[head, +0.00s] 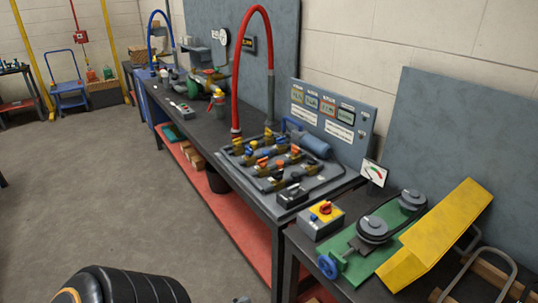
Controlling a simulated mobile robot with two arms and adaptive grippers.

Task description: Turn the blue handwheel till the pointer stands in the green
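The blue handwheel (327,266) is at the front edge of the right-hand bench, on the near corner of a green base plate (365,266). Behind it on the plate are two dark round pulleys with a belt (392,219). A small white gauge (374,172) stands at the back of the bench, with red and green marks on its face. Its pointer is too small to read surely. Neither gripper shows; nothing touches the handwheel.
A yellow guard (435,236) slants beside the pulleys. A grey box with a red-and-yellow switch (321,220) stands left of the handwheel. A valve board (285,168) with a red hose (236,80) is farther left.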

